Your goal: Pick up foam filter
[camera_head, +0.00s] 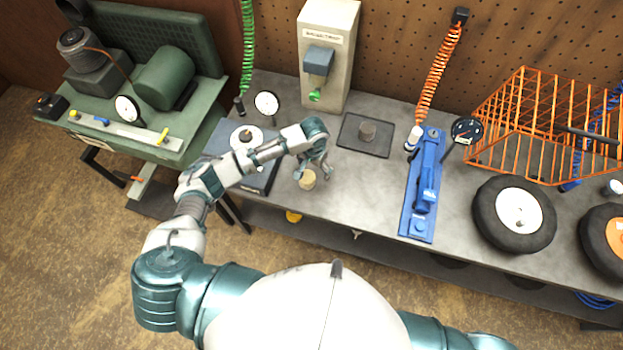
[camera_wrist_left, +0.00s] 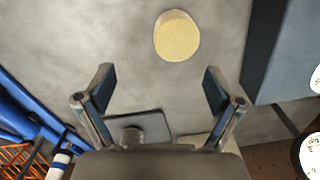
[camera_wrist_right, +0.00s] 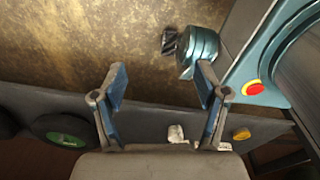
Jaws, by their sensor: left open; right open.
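The foam filter (camera_head: 308,179) is a small pale yellow round piece lying on the grey bench near its front edge. It also shows in the left wrist view (camera_wrist_left: 177,36), beyond the fingertips. My left gripper (camera_head: 313,170) is open and empty, above and just beside the filter, with its fingers apart. The left wrist view shows the two fingers (camera_wrist_left: 162,85) with a gap between them and the filter ahead, not between them. My right gripper (camera_wrist_right: 160,85) is open and empty in the right wrist view, away from the filter. It is not visible in the head view.
A blue box (camera_head: 262,178) stands left of the filter. A dark tray (camera_head: 351,146) with a small cylinder lies behind and right of it. A blue fixture (camera_head: 410,220), wheels (camera_head: 487,230) and an orange wire basket (camera_head: 500,150) stand to the right. Bare bench lies around the filter.

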